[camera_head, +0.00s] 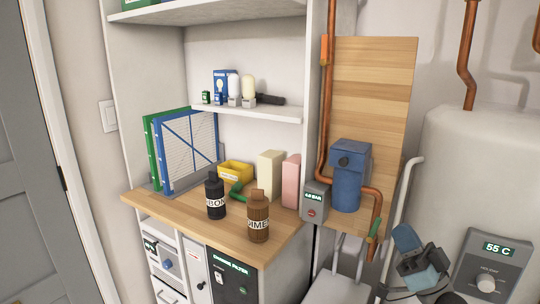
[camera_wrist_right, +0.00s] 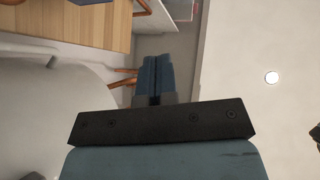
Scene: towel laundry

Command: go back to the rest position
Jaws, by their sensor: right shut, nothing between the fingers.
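My right gripper (camera_head: 404,238) is at the lower right of the head view, in front of the white tank. In the right wrist view its two blue fingers (camera_wrist_right: 155,75) lie together, shut and empty. It touches nothing that I can make out. My left gripper is not in view. No towel shows in either view.
A wooden counter (camera_head: 140,196) holds a black bottle (camera_head: 216,197), a brown bottle (camera_head: 258,220), a yellow bin (camera_head: 236,171) and racks. Copper pipes (camera_head: 325,110) and a blue pump unit (camera_head: 346,180) stand left of the white tank (camera_head: 470,170), which has a display (camera_head: 497,249).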

